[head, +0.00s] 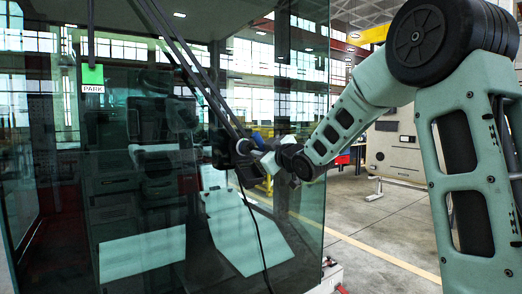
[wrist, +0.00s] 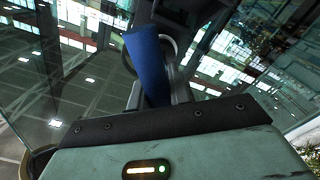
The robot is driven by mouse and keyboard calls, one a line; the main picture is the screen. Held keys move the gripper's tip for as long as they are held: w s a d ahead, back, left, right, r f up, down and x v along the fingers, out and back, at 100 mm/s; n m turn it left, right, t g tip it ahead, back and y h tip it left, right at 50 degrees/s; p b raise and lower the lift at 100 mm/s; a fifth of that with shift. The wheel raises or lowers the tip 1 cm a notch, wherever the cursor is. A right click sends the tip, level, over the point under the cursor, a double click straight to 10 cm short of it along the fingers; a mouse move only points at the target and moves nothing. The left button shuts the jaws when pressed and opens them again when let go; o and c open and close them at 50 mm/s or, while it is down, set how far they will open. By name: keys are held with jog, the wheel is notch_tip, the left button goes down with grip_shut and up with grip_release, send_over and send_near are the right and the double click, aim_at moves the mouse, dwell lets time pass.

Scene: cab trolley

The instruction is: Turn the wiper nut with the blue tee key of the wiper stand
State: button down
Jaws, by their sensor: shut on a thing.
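The blue tee key (head: 258,138) shows as a small blue patch at the wiper pivot in the head view. In the wrist view its blue part (wrist: 147,62) rises large between the fingers. My gripper (head: 262,152) is shut on the key, close to the glass; it also shows in the wrist view (wrist: 152,95). The wiper arm (head: 193,75) runs as dark bars from the upper left down to the dark pivot housing (head: 241,148). The wiper nut is hidden, and I cannot tell whether the key sits on it. A pale ring (wrist: 168,50) shows behind the key.
The large glass pane (head: 150,200) of the cab fills the left. A green PARK label (head: 93,76) is on it at the upper left. A dark cable (head: 255,225) hangs below the pivot. Open floor (head: 385,220) lies to the right, before a grey cabinet (head: 396,150).

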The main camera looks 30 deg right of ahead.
jog(key=s+b, duration=0.1)
jog(key=s, duration=0.6)
jog(key=shift+d, duration=0.15)
dwell(0.6)
jog(key=shift+s, duration=0.1)
dwell(0.4)
